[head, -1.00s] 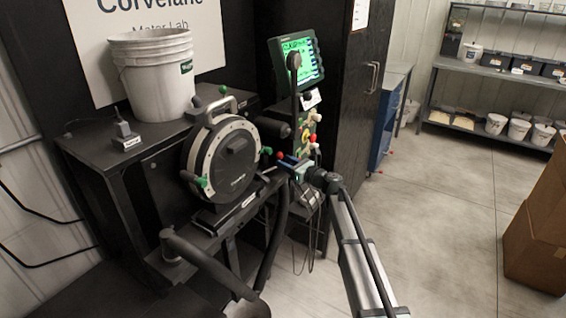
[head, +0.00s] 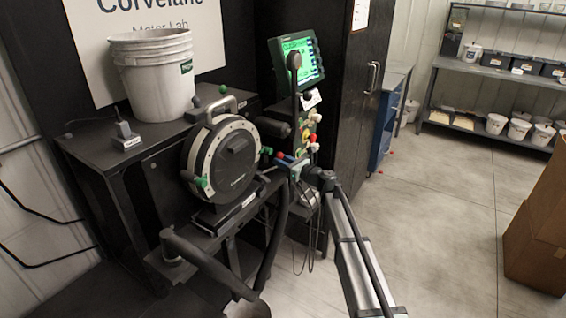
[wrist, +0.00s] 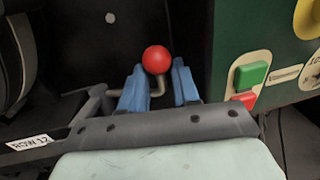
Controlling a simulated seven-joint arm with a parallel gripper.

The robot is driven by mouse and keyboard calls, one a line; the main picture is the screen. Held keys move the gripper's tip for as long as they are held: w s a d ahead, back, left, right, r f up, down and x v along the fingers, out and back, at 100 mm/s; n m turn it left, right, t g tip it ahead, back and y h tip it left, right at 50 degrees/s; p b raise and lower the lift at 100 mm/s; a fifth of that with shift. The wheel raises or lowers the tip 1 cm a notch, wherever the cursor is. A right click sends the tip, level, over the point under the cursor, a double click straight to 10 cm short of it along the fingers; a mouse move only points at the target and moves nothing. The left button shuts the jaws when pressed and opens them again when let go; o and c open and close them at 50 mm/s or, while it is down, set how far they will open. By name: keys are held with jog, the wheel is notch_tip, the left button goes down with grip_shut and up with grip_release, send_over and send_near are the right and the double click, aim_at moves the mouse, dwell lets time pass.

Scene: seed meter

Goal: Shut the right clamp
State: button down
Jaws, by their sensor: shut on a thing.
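The seed meter (head: 228,165) is a round black disc housing with a pale rim, upright on a black stand. A clamp lever with a red ball knob (wrist: 157,59) sits low at its right side; the knob also shows in the head view (head: 281,155). My gripper (wrist: 158,85) has its two blue fingers on either side of the bent metal lever just below the knob, shut on it. My gripper also shows in the head view (head: 290,162). The clamp's base is partly hidden behind the left finger.
A green control box with green and red buttons (wrist: 251,75) stands close to the right of my gripper. A monitor (head: 298,60) is above it. A white bucket (head: 155,85) stands on the black bench. The floor at right is mostly clear.

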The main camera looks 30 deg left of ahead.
jog(key=shift+s+d, duration=0.1)
dwell(0.3)
jog(key=s+d+m+t+h, duration=0.2)
jog(key=s+d+m+t, duration=0.2)
jog(key=s, duration=0.6)
jog(key=shift+s+r+t+h, duration=0.15)
jog(key=shift+r+t+h, duration=0.15)
jog(key=shift+t, duration=1.1)
jog(key=c, duration=1.3)
grip_release()
jog(key=shift+o, duration=0.9)
jog(key=shift+s+d+f, duration=0.1)
